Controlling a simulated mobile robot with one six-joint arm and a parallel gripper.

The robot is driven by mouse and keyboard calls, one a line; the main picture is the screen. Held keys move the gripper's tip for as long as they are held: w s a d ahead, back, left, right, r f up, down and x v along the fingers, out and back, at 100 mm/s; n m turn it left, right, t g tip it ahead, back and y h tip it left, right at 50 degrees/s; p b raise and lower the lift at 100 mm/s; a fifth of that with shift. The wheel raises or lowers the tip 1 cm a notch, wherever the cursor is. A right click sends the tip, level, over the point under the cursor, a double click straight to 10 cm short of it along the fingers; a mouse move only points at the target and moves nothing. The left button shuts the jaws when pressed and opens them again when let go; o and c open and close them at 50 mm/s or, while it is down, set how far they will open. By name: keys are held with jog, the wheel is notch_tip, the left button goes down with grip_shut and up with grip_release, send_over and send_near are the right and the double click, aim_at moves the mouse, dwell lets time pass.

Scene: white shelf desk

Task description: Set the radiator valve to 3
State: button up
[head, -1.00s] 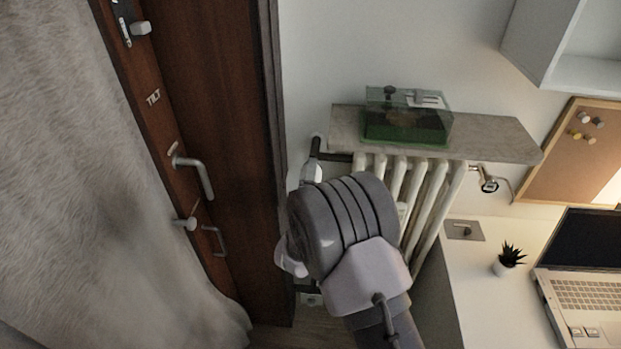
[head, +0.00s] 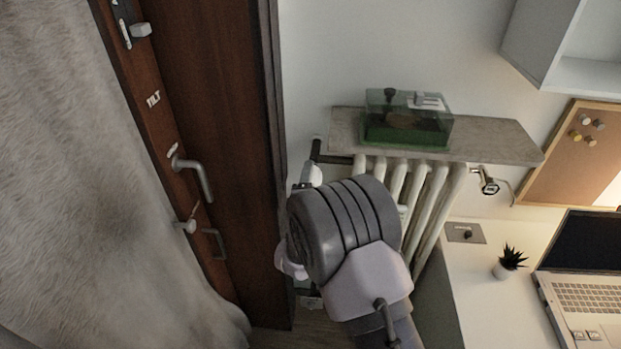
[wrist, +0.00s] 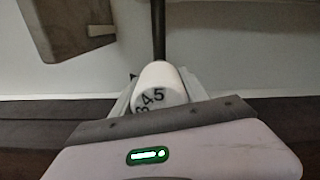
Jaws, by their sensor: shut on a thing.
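The radiator valve knob (wrist: 160,80) is white and round, with dark digits on its face. A small dark mark (wrist: 133,76) shows just left of the knob. My gripper (wrist: 158,90) is shut on the knob, with a pale finger on each side. Its body hides the lower part of the knob. The radiator (head: 428,205) is white and ribbed in the head view.
A stone shelf (head: 490,140) above the radiator carries a green glass tank (head: 405,120). A brown door (head: 225,150) and a pale curtain (head: 90,200) are at the left. A desk (head: 480,290) with a plant (head: 508,262) and laptop (head: 585,285) is at the right.

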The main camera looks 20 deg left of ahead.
jog(key=o, duration=1.4)
jog(key=shift+c, duration=0.2)
jog(key=shift+s, duration=0.1)
jog(key=v, duration=1.7)
jog(key=shift+p, duration=0.45)
jog(key=shift+s+a, duration=0.1)
